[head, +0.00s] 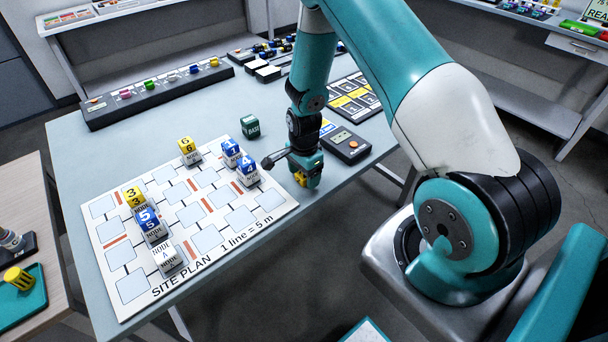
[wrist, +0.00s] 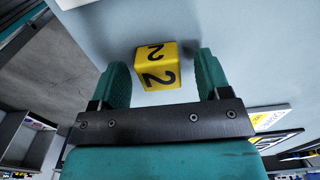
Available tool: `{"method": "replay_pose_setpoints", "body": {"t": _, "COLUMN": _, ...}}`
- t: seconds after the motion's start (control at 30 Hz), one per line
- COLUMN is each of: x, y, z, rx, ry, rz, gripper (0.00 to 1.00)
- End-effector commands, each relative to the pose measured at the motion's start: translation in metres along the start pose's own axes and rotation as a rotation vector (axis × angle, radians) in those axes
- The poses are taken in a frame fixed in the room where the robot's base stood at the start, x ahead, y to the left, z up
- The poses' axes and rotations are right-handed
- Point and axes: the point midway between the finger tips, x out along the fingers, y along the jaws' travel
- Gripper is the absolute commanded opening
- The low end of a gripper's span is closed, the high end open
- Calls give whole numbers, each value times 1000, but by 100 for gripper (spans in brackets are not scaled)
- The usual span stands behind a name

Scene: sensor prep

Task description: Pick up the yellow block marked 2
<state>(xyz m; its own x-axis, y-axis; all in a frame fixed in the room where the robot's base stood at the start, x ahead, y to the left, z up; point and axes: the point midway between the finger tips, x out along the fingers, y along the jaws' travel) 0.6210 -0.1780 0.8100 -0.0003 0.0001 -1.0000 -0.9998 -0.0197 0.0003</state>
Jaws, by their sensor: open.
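The yellow block marked 2 (wrist: 157,68) sits on the pale blue table (wrist: 240,60) and shows black 2s on two faces in the wrist view. My gripper (wrist: 158,65) is open, with one teal finger on each side of the block and a visible gap on the right. On the left the finger is close to the block, and I cannot tell whether it touches. In the head view my gripper (head: 308,180) is low at the table's near right edge. The yellow block (head: 300,178) is partly hidden there by the gripper.
A site plan board (head: 205,238) with several yellow, blue and white blocks lies left of my gripper. A green block (head: 250,126) stands behind it. A dark handheld meter (head: 346,145) lies to the right. A black rack (head: 160,94) with coloured pieces runs along the back.

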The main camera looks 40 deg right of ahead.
Motion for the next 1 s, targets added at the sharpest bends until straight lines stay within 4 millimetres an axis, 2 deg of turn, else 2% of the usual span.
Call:
{"method": "replay_pose_setpoints", "body": {"t": 0.27, "x": 4, "y": 0, "z": 0, "rx": -1, "ry": 0, "rz": -1, "gripper": 70}}
{"method": "replay_pose_setpoints", "body": {"t": 0.5, "x": 4, "y": 0, "z": 0, "rx": -1, "ry": 0, "rz": 0, "gripper": 17}}
{"method": "replay_pose_setpoints", "body": {"t": 0.83, "x": 1, "y": 0, "z": 0, "rx": -1, "ry": 0, "rz": -1, "gripper": 17}}
{"method": "replay_pose_setpoints", "body": {"t": 1.0, "x": -14, "y": -1, "z": 0, "rx": -1, "ry": 1, "rz": -3, "gripper": 17}}
